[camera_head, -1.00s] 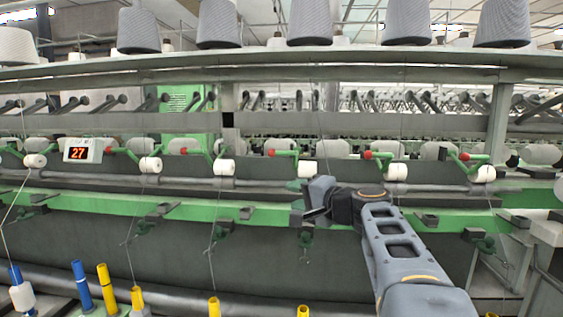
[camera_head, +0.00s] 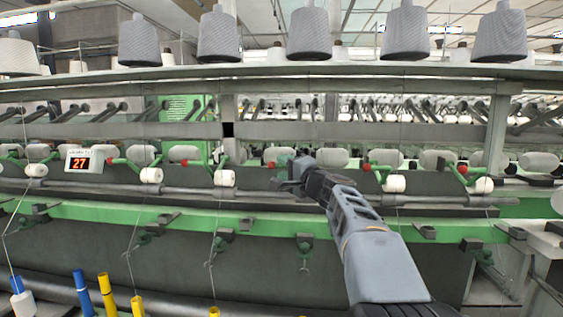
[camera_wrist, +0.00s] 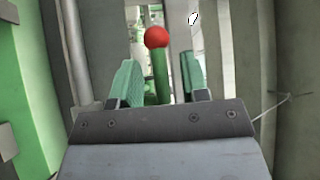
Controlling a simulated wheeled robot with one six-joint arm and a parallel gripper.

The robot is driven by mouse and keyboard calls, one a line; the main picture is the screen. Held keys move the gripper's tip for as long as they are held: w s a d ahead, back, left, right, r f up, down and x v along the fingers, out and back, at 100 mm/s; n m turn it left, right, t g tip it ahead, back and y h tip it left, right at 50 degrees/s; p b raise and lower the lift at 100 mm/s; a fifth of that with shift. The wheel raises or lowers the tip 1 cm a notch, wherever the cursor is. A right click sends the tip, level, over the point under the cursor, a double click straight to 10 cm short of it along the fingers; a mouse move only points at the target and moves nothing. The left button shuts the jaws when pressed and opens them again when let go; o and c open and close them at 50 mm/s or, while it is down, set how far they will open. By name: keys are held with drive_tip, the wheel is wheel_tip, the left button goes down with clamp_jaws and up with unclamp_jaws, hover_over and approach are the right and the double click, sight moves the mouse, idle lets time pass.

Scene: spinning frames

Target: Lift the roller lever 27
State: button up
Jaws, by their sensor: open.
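In the wrist view, a green roller lever with a red ball knob (camera_wrist: 156,38) stands beyond my gripper (camera_wrist: 164,74), between its two green fingers in the picture. The fingers are open and apart, with nothing held. In the head view, my gripper (camera_head: 288,176) is in front of the machine's middle, close to the lever with the red knob (camera_head: 270,165); part of that lever is hidden behind it. A display reading 27 (camera_head: 83,160) sits at the left, beside another red-knobbed lever (camera_head: 110,161). No number shows on the levers themselves.
More red-knobbed levers (camera_head: 367,168) line the machine beside white rollers (camera_head: 395,183). A green rail (camera_head: 180,218) runs below. Grey yarn cones (camera_head: 308,36) stand on the shelf above. Blue and yellow bobbins (camera_head: 107,292) stand at the lower left.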

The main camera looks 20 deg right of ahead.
drive_tip(key=shift+x, duration=0.9)
drive_tip(key=shift+c, duration=0.2)
clamp_jaws()
